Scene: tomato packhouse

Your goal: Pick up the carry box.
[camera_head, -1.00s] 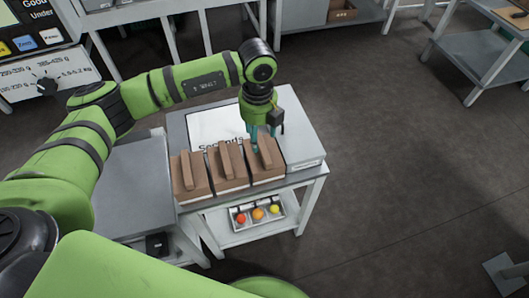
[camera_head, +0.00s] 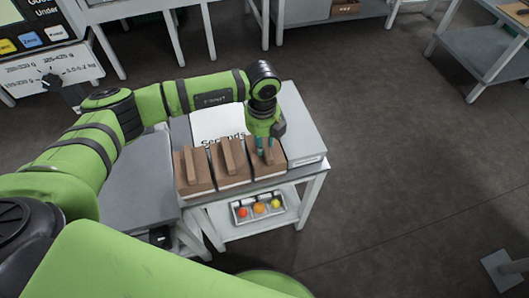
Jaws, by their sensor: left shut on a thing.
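Three similar brown carry boxes with raised bar handles stand in a row along the front of a grey table. They are the left box (camera_head: 194,183), the middle box (camera_head: 230,171) and the right box (camera_head: 268,167). My left gripper (camera_head: 264,150) points down from above and is shut on the handle of the right box. Its teal fingers hide part of that handle. The right box looks level and in line with the others; I cannot tell whether it is clear of the table. My right gripper is not in view.
A white sheet marked "Seconds" (camera_head: 205,122) lies behind the boxes, partly hidden by my arm. A lower shelf holds a tray (camera_head: 236,218) with red, orange and yellow round items. A grey table (camera_head: 135,190) adjoins at left. Open floor (camera_head: 400,180) is at right.

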